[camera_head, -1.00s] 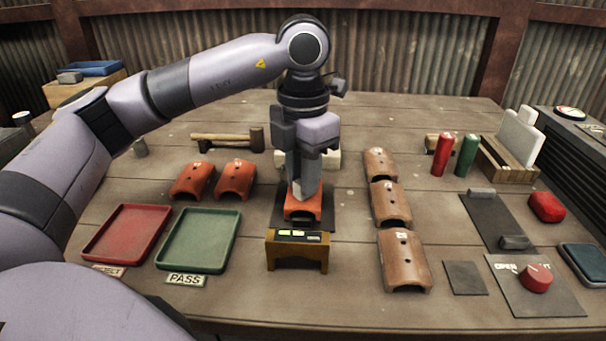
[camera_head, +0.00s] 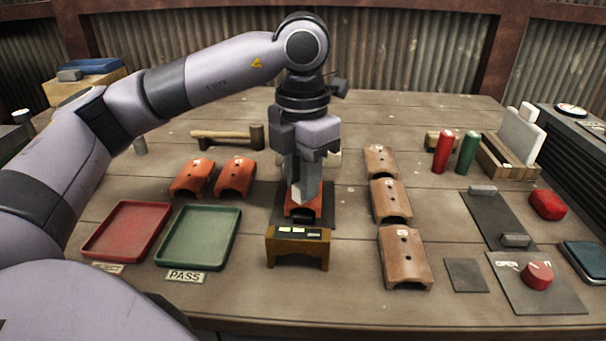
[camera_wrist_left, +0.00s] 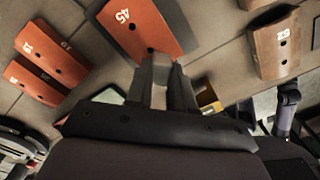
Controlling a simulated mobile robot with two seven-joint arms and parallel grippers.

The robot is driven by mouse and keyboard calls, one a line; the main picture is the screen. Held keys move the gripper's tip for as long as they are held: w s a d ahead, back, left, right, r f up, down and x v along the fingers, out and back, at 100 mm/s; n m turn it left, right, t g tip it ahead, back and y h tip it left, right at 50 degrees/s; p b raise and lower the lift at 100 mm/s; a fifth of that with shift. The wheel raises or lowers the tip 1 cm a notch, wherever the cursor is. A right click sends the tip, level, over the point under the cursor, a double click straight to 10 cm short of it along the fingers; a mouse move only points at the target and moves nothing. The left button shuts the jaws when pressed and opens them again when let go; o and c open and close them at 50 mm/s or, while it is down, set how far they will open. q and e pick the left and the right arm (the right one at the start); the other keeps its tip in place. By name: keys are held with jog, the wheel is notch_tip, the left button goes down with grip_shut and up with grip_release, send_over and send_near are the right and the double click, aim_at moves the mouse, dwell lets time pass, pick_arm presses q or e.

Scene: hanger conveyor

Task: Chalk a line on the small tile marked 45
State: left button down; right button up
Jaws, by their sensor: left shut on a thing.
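The small orange tile marked 45 (camera_wrist_left: 138,25) shows under my fingers in the left wrist view. In the head view this tile (camera_head: 302,211) sits on a dark mat (camera_head: 278,210), behind a small wooden stand. My left gripper (camera_head: 305,197) points straight down at the tile and partly covers it. In the left wrist view my gripper's fingers (camera_wrist_left: 160,62) are close together at the tile's edge. No chalk mark is visible on the part that shows.
The wooden stand (camera_head: 297,259) is close in front. Two orange tiles (camera_head: 236,175) lie to the left, several brown tiles (camera_head: 404,263) to the right. Red (camera_head: 100,235) and green (camera_head: 172,250) trays stand front left. Red (camera_head: 443,152) and green (camera_head: 466,154) cylinders stand right.

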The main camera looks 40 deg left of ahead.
pick_arm(q)
jog(key=shift+w+a, duration=0.1)
jog(key=shift+w+a, duration=0.35)
jog(key=shift+w, duration=0.25)
jog(key=shift+s+d+f, duration=0.1)
jog(key=shift+s, duration=0.05)
jog(key=shift+s+d, duration=0.35)
jog(key=shift+s, duration=0.25)
